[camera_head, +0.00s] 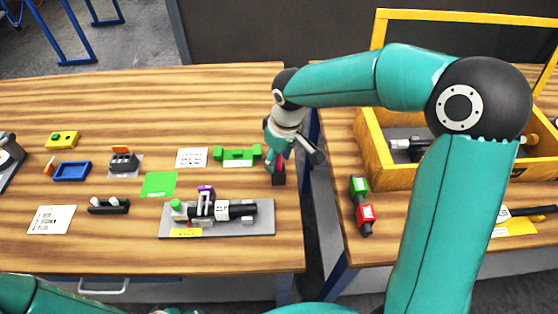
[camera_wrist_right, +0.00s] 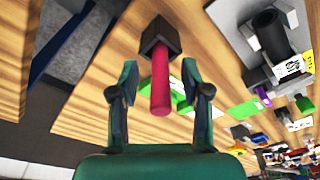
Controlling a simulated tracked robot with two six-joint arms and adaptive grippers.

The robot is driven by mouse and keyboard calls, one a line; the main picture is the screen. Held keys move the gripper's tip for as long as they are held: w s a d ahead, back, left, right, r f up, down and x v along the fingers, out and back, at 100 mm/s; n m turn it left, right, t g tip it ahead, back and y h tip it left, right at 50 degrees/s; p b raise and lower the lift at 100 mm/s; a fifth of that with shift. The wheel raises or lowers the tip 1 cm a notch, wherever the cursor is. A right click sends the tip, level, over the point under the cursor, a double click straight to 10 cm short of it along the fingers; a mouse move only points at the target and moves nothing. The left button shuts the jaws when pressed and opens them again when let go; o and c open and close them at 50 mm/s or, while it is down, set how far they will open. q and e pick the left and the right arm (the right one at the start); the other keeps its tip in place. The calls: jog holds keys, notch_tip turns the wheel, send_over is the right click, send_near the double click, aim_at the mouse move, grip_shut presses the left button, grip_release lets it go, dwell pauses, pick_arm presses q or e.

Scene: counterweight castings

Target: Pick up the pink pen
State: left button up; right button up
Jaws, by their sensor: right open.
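The pink pen (camera_wrist_right: 160,82) shows in the right wrist view with one end in a small dark square holder (camera_wrist_right: 160,42). In the head view the dark holder (camera_head: 279,178) stands near the right edge of the left table, and the pen is mostly hidden by my gripper. My right gripper (camera_head: 281,164) is open just above the holder. In the wrist view its two fingers (camera_wrist_right: 160,75) stand on either side of the pen, with gaps visible. My left gripper is not in view; only part of my left arm shows at the lower left.
A green bracket (camera_head: 237,155) is close to the left of the holder. A grey plate (camera_head: 262,222) with dark parts lies nearer the front. A gap separates the two tables. A green and red part (camera_head: 361,205) and a yellow crate (camera_head: 372,150) are on the right table.

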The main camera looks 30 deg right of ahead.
jog(key=shift+f, duration=0.1)
jog(key=shift+c, duration=0.3)
jog(key=c, duration=0.8)
jog(key=shift+s, duration=0.1)
grip_shut()
